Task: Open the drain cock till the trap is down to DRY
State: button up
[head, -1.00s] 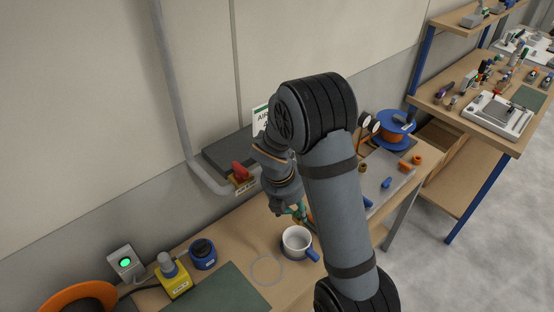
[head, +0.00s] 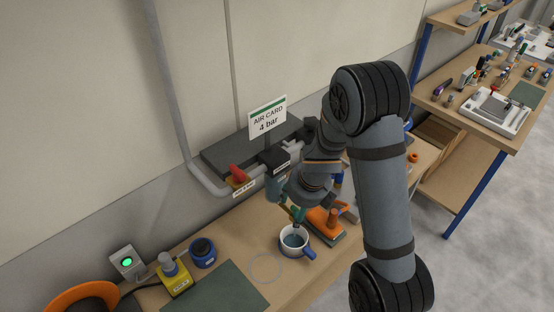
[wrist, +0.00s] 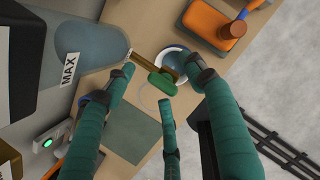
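The trap's bowl (wrist: 90,50), grey-blue with a MAX label, fills the upper left of the wrist view; it also shows in the head view (head: 275,188). From its end runs a brass stem with the green drain cock handle (wrist: 160,83). My gripper (wrist: 160,88) has its teal fingers spread around the handle, with visible gaps. In the head view my gripper (head: 298,213) is just above a white mug (head: 286,250) with a blue handle. The mug's inside looks blue-grey. No DRY mark or level is readable.
A red-handled valve (head: 238,174) and an AIR CARD sign reading 4 bar (head: 267,118) stand behind. An orange tool (head: 325,224) lies right of the mug. A green-lit box (head: 126,262), yellow box (head: 174,282) and blue round item (head: 203,252) are left.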

aim_at(297, 209)
jog(key=shift+s, duration=0.1)
jog(key=shift+r, duration=0.1)
notch_tip(297, 209, up, 7)
jog(key=p, duration=0.7)
jog(key=shift+f, duration=0.2)
